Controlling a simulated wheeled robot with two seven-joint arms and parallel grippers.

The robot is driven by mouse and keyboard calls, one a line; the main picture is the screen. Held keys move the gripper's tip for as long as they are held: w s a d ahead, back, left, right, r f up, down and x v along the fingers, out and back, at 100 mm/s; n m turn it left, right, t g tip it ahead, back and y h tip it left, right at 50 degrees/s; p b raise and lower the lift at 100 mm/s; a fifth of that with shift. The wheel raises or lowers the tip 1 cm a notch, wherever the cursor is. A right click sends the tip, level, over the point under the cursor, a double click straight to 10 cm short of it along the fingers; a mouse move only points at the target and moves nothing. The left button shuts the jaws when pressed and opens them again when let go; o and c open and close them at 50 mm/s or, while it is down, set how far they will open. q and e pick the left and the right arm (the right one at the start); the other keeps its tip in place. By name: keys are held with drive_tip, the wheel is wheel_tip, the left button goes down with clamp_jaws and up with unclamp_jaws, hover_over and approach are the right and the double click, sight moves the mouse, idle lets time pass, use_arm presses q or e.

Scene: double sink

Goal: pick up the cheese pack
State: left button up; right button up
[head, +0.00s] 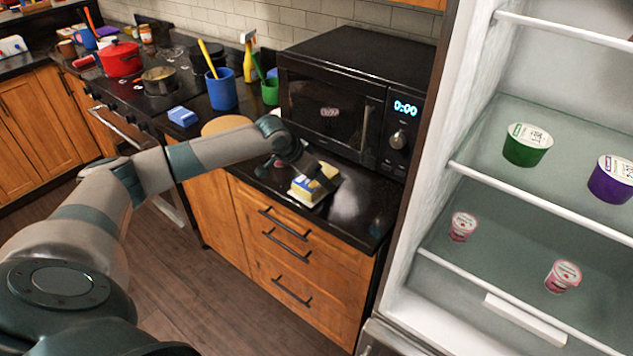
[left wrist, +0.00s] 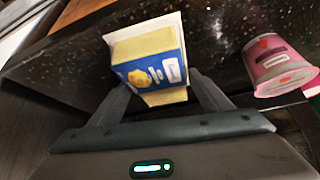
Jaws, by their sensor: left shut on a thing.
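The cheese pack (head: 305,190) is a small yellow, blue and white block at the front of the dark counter, before the microwave. In the left wrist view the cheese pack (left wrist: 148,66) sits between the two fingers, with its blue printed side facing the camera. My left gripper (head: 318,181) reaches in from the left and is shut on the pack. The fingers hide part of the pack in the head view. I cannot tell whether the pack touches the counter. My right gripper is not in view.
A pink cup (left wrist: 279,66) stands close beside the pack. The black microwave (head: 335,105) is behind. The open fridge (head: 530,200) at right holds several tubs.

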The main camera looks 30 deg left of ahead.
sight(327, 173)
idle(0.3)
use_arm(q)
drive_tip(key=shift+w+r+b, duration=0.1)
drive_tip(key=shift+r+b, duration=0.3)
drive_tip(key=shift+r, duration=0.2)
drive_tip(key=r, duration=0.1)
drive_tip(key=d+r+b, duration=0.1)
drive_tip(key=r, duration=0.1)
drive_tip(key=shift+s+r, duration=0.15)
drive_tip(key=shift+s, duration=0.05)
drive_tip(key=s+d+r+b, duration=0.3)
drive_tip(key=d+r, duration=0.3)
drive_tip(key=d, duration=0.4)
drive_tip(key=shift+r, duration=0.25)
drive_tip(key=shift+d, duration=0.1)
